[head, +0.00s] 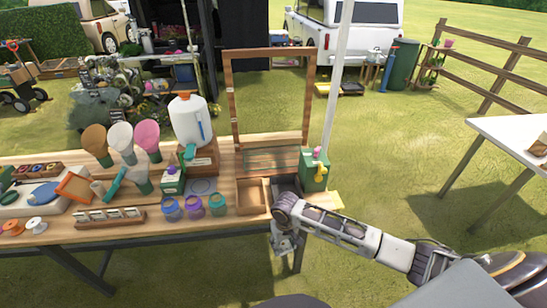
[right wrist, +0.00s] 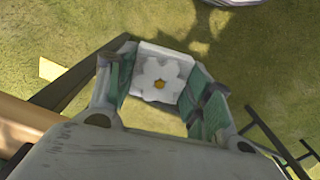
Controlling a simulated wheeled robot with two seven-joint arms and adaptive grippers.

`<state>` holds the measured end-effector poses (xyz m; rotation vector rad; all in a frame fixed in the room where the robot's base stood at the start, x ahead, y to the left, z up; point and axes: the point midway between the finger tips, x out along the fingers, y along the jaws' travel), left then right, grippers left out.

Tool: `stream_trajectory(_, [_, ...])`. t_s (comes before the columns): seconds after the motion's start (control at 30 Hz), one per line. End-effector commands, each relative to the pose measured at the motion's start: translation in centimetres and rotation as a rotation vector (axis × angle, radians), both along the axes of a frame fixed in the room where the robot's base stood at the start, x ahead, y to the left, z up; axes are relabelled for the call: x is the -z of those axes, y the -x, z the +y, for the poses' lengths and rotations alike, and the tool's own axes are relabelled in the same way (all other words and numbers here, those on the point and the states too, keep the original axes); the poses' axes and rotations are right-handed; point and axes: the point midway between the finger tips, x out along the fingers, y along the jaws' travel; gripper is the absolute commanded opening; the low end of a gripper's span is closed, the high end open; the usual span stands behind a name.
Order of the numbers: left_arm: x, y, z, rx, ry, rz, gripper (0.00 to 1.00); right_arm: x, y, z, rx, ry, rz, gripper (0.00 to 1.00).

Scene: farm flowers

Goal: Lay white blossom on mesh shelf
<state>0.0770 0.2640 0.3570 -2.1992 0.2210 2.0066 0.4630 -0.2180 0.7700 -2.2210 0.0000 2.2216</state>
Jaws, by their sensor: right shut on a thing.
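In the head view my right gripper (head: 286,248) hangs just off the front edge of the table, and the blossom cannot be made out there. The mesh shelf (head: 270,158) is a greenish grid at the foot of an upright wooden frame, behind and above the gripper in the picture. My left gripper is not in view.
A wooden tray (head: 252,197) and a dark bin (head: 286,185) lie between the gripper and the mesh. A green box (head: 316,171) and a pale pole (head: 337,80) stand to the right. Several jars (head: 194,206) stand left. Open grass lies right of the table.

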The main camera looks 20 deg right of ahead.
Motion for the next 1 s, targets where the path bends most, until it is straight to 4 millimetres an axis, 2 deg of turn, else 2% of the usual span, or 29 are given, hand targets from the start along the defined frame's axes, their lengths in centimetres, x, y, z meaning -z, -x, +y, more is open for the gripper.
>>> stream_trajectory(0.43, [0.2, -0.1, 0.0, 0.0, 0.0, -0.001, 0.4, 0.2, 0.0, 0.1, 0.001, -0.002, 0.001, 0.29])
stream_trajectory(0.73, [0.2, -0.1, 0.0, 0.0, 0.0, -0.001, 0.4, -1.4, -0.7, -1.0, -0.121, 0.002, -0.002, 0.29])
stream_trajectory(1.0, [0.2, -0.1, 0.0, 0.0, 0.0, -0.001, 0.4, -4.2, -1.9, -2.6, -0.342, 0.003, -0.002, 0.29])
